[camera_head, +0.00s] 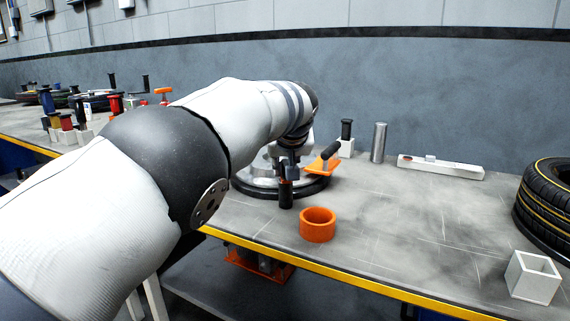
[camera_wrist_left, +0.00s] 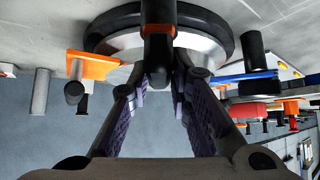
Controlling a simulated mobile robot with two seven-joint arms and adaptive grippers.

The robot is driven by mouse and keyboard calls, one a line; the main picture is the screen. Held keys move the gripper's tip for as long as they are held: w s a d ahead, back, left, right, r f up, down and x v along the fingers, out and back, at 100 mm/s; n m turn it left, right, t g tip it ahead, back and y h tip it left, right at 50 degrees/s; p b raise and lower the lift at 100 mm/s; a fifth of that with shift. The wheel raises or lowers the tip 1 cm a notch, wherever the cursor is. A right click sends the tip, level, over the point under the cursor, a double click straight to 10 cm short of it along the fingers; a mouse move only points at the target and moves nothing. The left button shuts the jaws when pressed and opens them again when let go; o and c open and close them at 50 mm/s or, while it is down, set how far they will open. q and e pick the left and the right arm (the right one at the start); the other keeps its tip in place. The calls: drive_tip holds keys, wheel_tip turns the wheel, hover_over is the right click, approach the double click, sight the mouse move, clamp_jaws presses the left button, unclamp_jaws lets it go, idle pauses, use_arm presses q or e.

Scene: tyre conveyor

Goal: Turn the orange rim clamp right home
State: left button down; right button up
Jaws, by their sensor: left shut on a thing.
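A wheel with a dark tyre and metal rim (camera_head: 258,187) lies flat on the workbench; it fills the top of the left wrist view (camera_wrist_left: 207,48). My left gripper (camera_head: 288,168) is over its near edge, partly hidden by my arm. A second orange clamp (camera_head: 322,166) with a black handle sits at the wheel's right edge, apart from the gripper. My right gripper is out of view.
An orange ring (camera_head: 317,225) stands near the bench's front edge. A metal cylinder (camera_head: 379,142), a white bar (camera_head: 440,168), a white square holder (camera_head: 532,277) and a tyre (camera_head: 546,205) are to the right. The middle right of the bench is clear. A blue clamp (camera_wrist_left: 243,77) shows in the wrist view.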

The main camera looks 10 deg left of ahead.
use_arm(q)
drive_tip(key=shift+s+d+f, duration=0.1)
drive_tip(key=shift+d+f, duration=0.05)
drive_tip(key=shift+f, duration=0.1)
drive_tip(key=c, duration=1.5)
unclamp_jaws()
drive_tip(key=shift+c, duration=0.2)
drive_tip(key=shift+r, duration=0.1)
drive_tip(key=v, duration=1.2)
